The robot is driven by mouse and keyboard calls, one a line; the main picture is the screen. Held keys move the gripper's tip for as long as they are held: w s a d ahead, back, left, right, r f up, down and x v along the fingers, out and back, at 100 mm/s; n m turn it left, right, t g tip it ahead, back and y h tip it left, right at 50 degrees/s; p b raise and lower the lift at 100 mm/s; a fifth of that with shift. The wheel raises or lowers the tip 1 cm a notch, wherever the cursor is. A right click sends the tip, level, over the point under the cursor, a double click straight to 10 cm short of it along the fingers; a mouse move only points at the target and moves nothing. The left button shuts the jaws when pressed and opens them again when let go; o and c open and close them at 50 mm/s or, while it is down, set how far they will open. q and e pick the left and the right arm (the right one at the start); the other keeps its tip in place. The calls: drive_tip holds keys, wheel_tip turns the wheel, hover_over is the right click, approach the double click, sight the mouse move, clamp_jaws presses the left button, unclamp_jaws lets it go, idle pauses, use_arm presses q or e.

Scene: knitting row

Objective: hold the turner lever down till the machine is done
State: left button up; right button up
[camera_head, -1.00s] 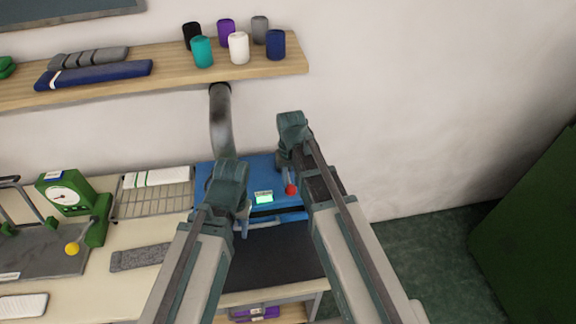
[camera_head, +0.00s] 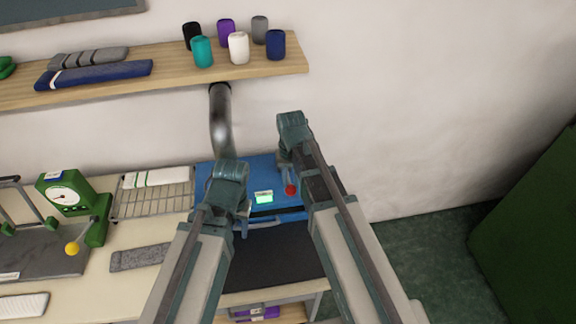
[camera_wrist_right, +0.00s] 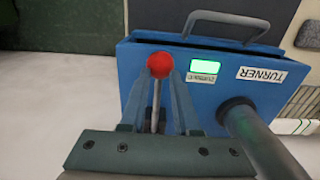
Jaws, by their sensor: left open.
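The blue turner machine (camera_head: 262,172) stands on the table against the wall, with a lit green display (camera_head: 264,198). In the right wrist view its TURNER label (camera_wrist_right: 261,75) reads upside down beside the green display (camera_wrist_right: 206,67). The turner lever's red knob (camera_head: 291,190) is at the machine's right side. In the wrist view the knob (camera_wrist_right: 159,65) and thin rod lie between my right gripper's (camera_wrist_right: 159,76) fingers; whether they press on it is unclear. My left gripper (camera_head: 246,228) is open and empty at the machine's front, near its handle (camera_wrist_right: 222,20).
A dark mat (camera_head: 270,262) lies in front of the machine. A wire rack (camera_head: 152,203), a grey strip (camera_head: 140,257) and a green dial scale (camera_head: 66,195) stand to the left. A grey pipe (camera_head: 221,122) rises behind. Yarn cones sit on the shelf (camera_head: 170,78) above.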

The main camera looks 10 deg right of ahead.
drive_tip(key=shift+r, duration=0.1)
wheel_tip(320, 180, up, 13)
drive_tip(key=p, duration=1.3)
drive_tip(key=s+a+f+n+b, duration=0.2)
drive_tip(key=s+f+b, duration=0.5)
drive_tip(key=f+b, duration=0.2)
drive_tip(key=s+a+f+n+h+b, duration=0.1)
drive_tip(key=s+a+f+b, duration=0.2)
drive_tip(key=s+f+b, duration=0.4)
wheel_tip(320, 180, down, 3)
drive_tip(key=b, duration=0.3)
drive_tip(key=shift+a+n, duration=0.35)
drive_tip(key=shift+n, duration=0.05)
drive_tip(key=shift+s, duration=0.1)
